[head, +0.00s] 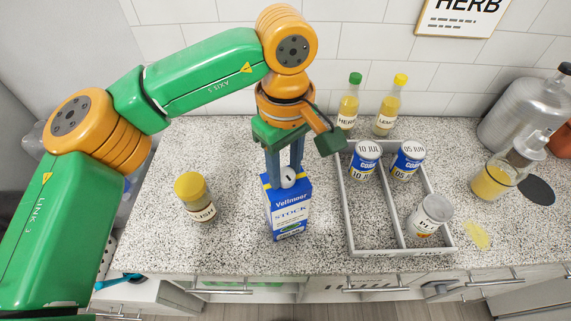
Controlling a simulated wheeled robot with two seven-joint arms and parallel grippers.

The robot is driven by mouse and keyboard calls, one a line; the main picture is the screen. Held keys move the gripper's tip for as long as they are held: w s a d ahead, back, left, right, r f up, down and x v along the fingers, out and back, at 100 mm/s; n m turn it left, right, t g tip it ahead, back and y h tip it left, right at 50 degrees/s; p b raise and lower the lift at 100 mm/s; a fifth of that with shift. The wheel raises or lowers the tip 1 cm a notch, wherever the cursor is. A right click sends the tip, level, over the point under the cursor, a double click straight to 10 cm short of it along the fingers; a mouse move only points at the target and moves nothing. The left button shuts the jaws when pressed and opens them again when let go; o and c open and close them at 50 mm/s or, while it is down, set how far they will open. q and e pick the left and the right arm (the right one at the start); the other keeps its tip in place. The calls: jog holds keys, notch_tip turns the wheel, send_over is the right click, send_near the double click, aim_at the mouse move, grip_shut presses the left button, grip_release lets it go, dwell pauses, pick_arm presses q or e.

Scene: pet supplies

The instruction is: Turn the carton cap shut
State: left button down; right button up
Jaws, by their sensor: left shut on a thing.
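A blue and white stock carton (289,216) stands upright on the speckled counter. Its round white cap (288,176) is on the top, facing me. My left gripper (285,175) reaches down from above, with its fingers at either side of the cap, shut on it. The fingers hide part of the carton's top. How far the cap is turned cannot be told. My right gripper is not in view.
A yellow-lidded jar (192,196) stands left of the carton. A grey divided tray (371,235) on the right holds two cans (364,161) and a white-lidded jar (431,213). Two bottles (348,103) stand behind it. A dispenser (494,179) and metal canister (520,112) are far right.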

aim_at(285, 175)
pick_arm(q)
jog(key=shift+c, duration=2.2)
grip_release()
jog(key=shift+r, duration=0.1)
notch_tip(285, 175, up, 7)
jog(key=shift+s, duration=0.1)
